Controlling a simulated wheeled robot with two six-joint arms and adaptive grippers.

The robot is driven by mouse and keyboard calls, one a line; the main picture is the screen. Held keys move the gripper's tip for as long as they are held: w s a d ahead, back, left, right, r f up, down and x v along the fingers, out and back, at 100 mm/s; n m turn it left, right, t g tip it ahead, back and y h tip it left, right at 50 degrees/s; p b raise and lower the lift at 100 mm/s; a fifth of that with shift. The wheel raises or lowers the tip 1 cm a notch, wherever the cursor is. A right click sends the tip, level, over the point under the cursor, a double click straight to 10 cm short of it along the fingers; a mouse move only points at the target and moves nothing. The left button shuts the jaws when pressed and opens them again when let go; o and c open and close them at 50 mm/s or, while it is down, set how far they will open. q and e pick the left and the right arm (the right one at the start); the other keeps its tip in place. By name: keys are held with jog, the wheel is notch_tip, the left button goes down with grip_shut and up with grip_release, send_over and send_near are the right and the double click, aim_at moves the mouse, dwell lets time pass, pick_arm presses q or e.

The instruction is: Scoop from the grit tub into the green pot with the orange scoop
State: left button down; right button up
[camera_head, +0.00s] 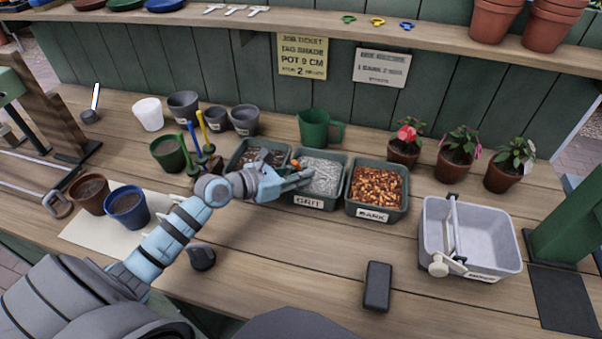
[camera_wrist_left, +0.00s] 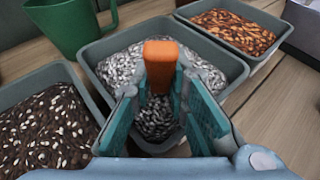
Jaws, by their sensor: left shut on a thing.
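The grit tub (camera_head: 308,203) is grey-green, labelled GRIT and full of grey-white grit; it also shows in the left wrist view (camera_wrist_left: 234,63). My left gripper (camera_head: 290,180) is over its left part, shut on the orange scoop (camera_head: 295,163). In the left wrist view the scoop's orange handle (camera_wrist_left: 160,62) stands up between the fingers (camera_wrist_left: 160,110). Grit shows below the handle, but I cannot tell whether it lies in the scoop or the tub. The green pot (camera_head: 167,153) stands at the left, with dark contents. My right gripper is not in view.
A bark tub (camera_head: 376,212) stands right of the grit, a dark-mix tub (camera_wrist_left: 45,120) left. A green jug (camera_head: 316,128) stands behind. Coloured-handled tools (camera_head: 204,130) stand between the green pot and my left gripper. A grey carrier (camera_head: 472,262) is at the right.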

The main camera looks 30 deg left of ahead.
pick_arm(q)
jog(key=shift+r, duration=0.1)
jog(key=shift+t+h, duration=0.3)
jog(key=shift+t, duration=0.3)
jog(key=r+p, duration=0.1)
jog(key=r, duration=0.2)
jog(key=r+p, duration=0.4)
jog(key=r, duration=0.1)
jog(key=shift+s+a+r, duration=0.2)
jog(key=shift+s+r, duration=0.1)
jog(key=shift+r, duration=0.7)
